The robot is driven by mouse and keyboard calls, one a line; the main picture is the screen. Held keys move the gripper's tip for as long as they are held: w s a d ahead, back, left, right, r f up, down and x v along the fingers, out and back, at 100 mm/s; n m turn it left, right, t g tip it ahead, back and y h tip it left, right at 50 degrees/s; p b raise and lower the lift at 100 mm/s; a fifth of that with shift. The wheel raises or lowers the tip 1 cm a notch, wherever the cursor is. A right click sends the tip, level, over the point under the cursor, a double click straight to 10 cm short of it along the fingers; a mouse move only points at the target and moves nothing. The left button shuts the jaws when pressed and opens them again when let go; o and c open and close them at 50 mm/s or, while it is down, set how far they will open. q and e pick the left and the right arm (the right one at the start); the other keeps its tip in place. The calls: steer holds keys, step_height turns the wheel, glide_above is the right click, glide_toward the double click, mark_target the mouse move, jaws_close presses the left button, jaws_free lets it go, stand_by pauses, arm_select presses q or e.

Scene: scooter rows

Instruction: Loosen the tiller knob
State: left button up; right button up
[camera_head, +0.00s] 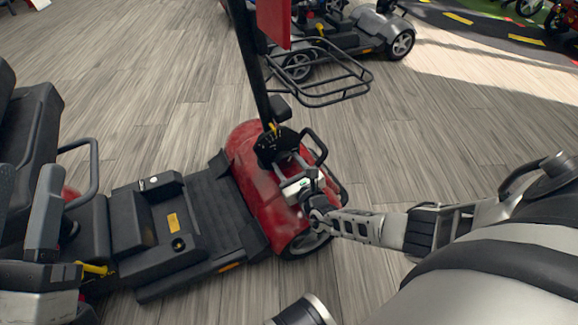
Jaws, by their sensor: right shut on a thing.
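The red scooter (262,185) stands in the middle with its black tiller post (252,60) rising from the front end. My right gripper (307,194) reaches in from the right, low beside the tiller base. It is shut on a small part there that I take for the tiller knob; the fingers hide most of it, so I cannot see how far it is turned. My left gripper (27,180) is at the left edge, in front of the seat, its fingers apart with nothing seen between them.
A black wire basket (345,85) juts out from the tiller. The black seat (35,125) and armrest (92,165) are at the left. Another scooter (365,30) stands behind. Wooden floor (150,75) is clear between them.

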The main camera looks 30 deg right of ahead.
steer(key=n, duration=0.3)
steer(key=shift+a+f+n, duration=0.1)
steer(key=shift+a+n, duration=0.05)
steer(key=shift+n, duration=0.25)
steer(key=n, duration=0.2)
steer(key=shift+n, duration=0.3)
steer(key=n, duration=0.3)
steer(key=shift+f, duration=0.1)
steer(key=shift+n, duration=1.4)
arm_select(q)
steer(key=shift+s+r+m+h, duration=0.1)
steer(key=shift+r+m+h, duration=0.2)
steer(key=shift+f, duration=0.1)
arm_select(e)
steer(key=shift+s+f+n, duration=0.1)
steer(key=shift+n, duration=0.3)
steer(key=o, duration=1)
